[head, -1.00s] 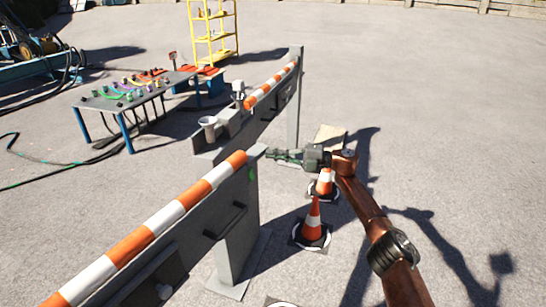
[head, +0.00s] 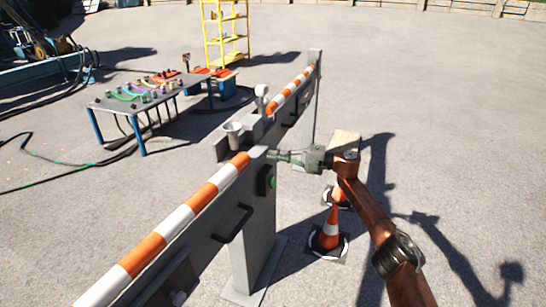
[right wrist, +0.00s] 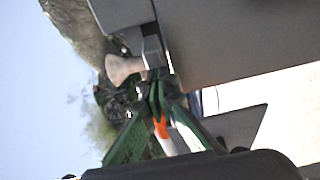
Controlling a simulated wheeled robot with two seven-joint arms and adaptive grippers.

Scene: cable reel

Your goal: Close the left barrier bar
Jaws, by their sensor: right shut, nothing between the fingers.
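The left barrier bar (head: 182,217), striped orange and white on a grey panel, runs from the lower left to the grey post (head: 257,235) in the middle of the head view. A dark handle (head: 232,224) is on the panel's near face. My right gripper (head: 272,155) is shut and empty, its tip at the upper end of the post, beside the bar's end. Whether it touches is unclear. In the right wrist view the green fingers (right wrist: 158,100) point at grey metal parts beside a pale knob (right wrist: 124,68). My left gripper is not in view.
The right striped bar (head: 290,90) continues beyond, ending at another post (head: 313,95). Traffic cones (head: 329,232) stand on the ground below my right arm. A table with coloured cables (head: 150,95) and a yellow shelf (head: 226,35) stand behind. Open pavement lies to the right.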

